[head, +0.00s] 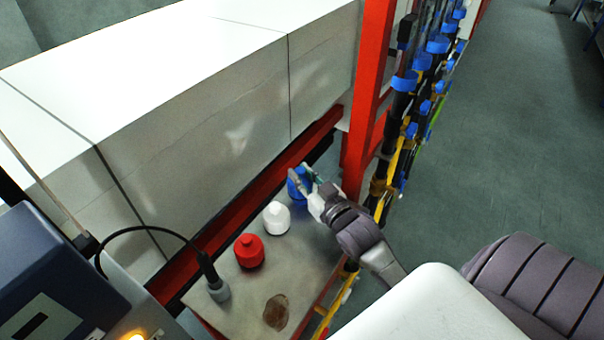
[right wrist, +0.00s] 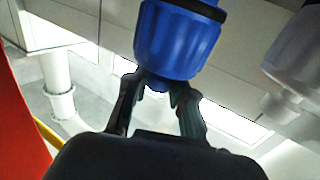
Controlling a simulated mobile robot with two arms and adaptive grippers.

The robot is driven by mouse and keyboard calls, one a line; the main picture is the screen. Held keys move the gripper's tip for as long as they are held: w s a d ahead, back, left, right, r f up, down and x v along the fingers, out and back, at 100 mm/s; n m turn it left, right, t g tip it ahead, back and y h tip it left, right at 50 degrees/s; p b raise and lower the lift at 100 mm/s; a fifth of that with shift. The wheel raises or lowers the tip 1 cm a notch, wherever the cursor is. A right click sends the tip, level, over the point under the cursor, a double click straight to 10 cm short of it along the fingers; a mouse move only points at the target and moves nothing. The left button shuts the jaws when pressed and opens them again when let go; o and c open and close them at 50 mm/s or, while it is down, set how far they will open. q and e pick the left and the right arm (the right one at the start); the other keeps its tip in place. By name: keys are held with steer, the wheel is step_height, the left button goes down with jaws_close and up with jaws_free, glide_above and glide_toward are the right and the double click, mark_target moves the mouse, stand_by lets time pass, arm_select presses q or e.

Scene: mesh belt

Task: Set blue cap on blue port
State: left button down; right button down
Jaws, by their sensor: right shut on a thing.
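The blue cap (head: 296,184) is at the far end of a row on a metal plate (head: 312,245). My right gripper (head: 309,176) reaches it from the right. In the right wrist view the blue cap (right wrist: 178,42) is large and ribbed, with a dark band at its upper edge. The right gripper's fingers (right wrist: 160,88) are shut on its narrow end. I cannot make out a separate blue port or tell whether the cap is seated on one. My left gripper is not in view.
A white cap (head: 276,218) and a red cap (head: 249,251) stand on the plate, nearer than the blue one. A cabled grey connector (head: 218,289) is at its near left. A red post (head: 366,100) and a rack of blue-clipped black tubes (head: 421,64) rise behind.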

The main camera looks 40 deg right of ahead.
steer(key=shift+f+b, duration=0.35)
steer(key=shift+f, duration=0.2)
steer(key=shift+r, duration=0.1)
steer(key=shift+r+p, duration=1.75)
steer(key=shift+p, duration=0.25)
steer(key=shift+p, duration=0.65)
stand_by(0.5)
steer(key=shift+f+b, duration=1.25)
steer(key=shift+f, duration=0.6)
steer(key=c, duration=1)
jaws_free()
steer(key=shift+o, duration=0.5)
steer(key=shift+s, duration=0.15)
